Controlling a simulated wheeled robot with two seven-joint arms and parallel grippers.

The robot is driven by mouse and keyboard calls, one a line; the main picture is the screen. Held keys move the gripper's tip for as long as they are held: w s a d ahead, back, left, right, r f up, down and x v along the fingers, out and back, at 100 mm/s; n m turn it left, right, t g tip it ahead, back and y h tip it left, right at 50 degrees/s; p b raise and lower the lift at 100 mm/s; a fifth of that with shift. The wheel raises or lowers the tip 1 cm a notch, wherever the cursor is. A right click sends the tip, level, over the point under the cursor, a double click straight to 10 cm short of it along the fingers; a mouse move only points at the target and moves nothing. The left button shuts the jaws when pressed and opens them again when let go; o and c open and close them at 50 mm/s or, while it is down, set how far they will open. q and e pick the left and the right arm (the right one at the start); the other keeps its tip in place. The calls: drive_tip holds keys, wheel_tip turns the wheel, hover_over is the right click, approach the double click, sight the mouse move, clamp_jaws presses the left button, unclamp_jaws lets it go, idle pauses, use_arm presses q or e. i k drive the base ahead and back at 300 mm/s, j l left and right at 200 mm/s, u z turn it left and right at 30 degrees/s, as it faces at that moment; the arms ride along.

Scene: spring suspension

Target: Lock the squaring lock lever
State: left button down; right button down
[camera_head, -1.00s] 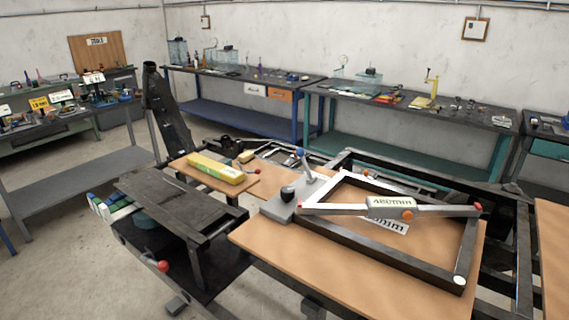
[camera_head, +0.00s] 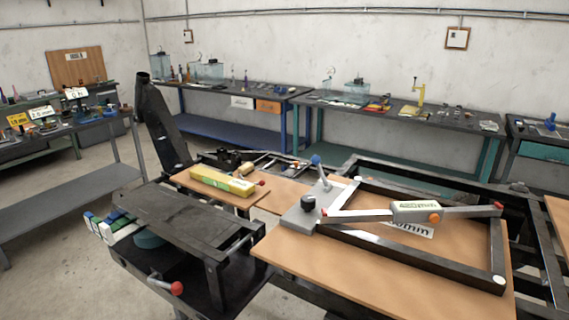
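A lever with a blue knob (camera_head: 316,161) stands up, tilted slightly left, from a grey block (camera_head: 302,222) at the left end of a dark rectangular frame (camera_head: 405,262). A round black knob (camera_head: 308,202) sits on the same block. No label shows which of these is the squaring lock lever. A light bar with a white "450mm"-like box (camera_head: 415,211), an orange knob and a red end lies across the frame. Neither of my grippers is in view.
The frame lies on a wooden board (camera_head: 300,267). A yellow box (camera_head: 222,181) lies on a smaller board to its left. A dark bench (camera_head: 165,212) with a red-knobbed handle (camera_head: 177,288) stands front left. Open floor lies at the left. Workbenches line the walls.

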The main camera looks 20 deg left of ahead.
sight(315, 159)
drive_tip(key=j, duration=0.9)
drive_tip(key=k+j, duration=0.1)
drive_tip(key=j, duration=0.8)
drive_tip(key=k+u, duration=0.05)
